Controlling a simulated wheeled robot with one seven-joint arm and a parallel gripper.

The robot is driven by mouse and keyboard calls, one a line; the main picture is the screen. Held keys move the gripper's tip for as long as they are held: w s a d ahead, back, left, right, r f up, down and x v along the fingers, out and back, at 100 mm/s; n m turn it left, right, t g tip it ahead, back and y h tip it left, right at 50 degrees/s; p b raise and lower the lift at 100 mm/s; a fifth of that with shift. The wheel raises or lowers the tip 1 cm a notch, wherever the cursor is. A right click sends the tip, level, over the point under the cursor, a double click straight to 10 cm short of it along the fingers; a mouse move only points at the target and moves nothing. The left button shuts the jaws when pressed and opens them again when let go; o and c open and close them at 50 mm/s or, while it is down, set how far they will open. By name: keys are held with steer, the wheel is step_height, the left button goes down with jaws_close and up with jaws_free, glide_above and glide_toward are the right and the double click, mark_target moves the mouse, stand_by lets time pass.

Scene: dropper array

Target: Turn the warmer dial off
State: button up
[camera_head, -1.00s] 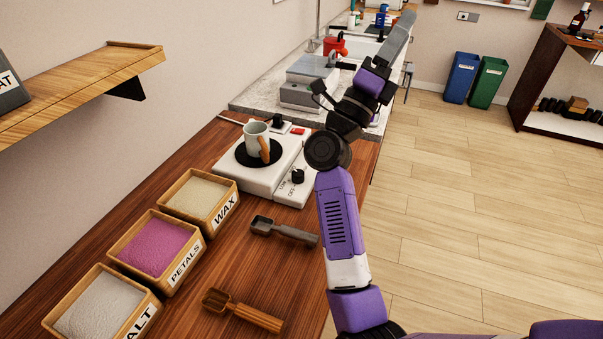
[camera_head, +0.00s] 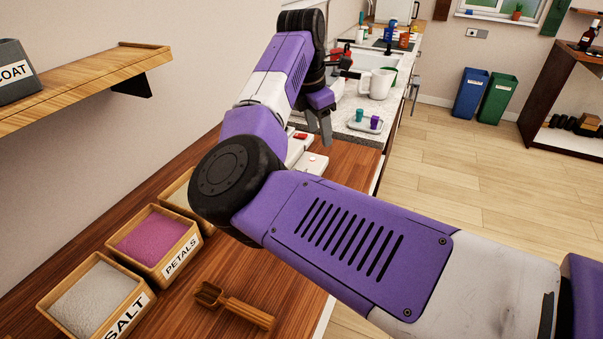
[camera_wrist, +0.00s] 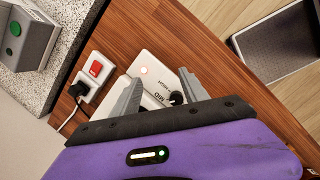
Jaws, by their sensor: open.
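The white warmer (camera_head: 318,168) shows only in part in the head view, behind my arm; its dial is hidden there. In the wrist view the warmer's control panel (camera_wrist: 152,62) shows a lit indicator and the printed word MID. The small black dial (camera_wrist: 176,98) sits beside the right finger, partly covered by my gripper; its setting cannot be read. My gripper (camera_wrist: 157,88) is open, with its two fingers spread over the panel. It also shows in the head view (camera_head: 320,127), pointing down over the warmer. Contact with the dial cannot be told.
A power switch block with a red switch (camera_wrist: 96,68) lies beside the warmer. Bins of petals (camera_head: 150,240) and salt (camera_head: 92,300) and a wooden scoop (camera_head: 235,307) are nearer. A small tray with two coloured pieces (camera_head: 366,124) stands on the far counter.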

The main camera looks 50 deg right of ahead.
steer(key=a+y, duration=0.1)
steer(key=a, duration=0.1)
steer(key=a+f+y, duration=0.1)
steer(key=a, duration=0.1)
steer(key=w+a+f, duration=0.1)
steer(key=a, duration=0.1)
steer(key=shift+a+m+y, duration=0.15)
steer(key=shift+m+y, duration=0.15)
steer(key=shift+y, duration=0.1)
steer(key=shift+a+f, duration=0.1)
steer(key=shift+a, duration=0.05)
step_height(320, 180, down, 8)
steer(key=shift+s+r+p, duration=0.1)
steer(key=shift+r+p, duration=0.1)
steer(key=shift+p, duration=0.25)
jaws_close()
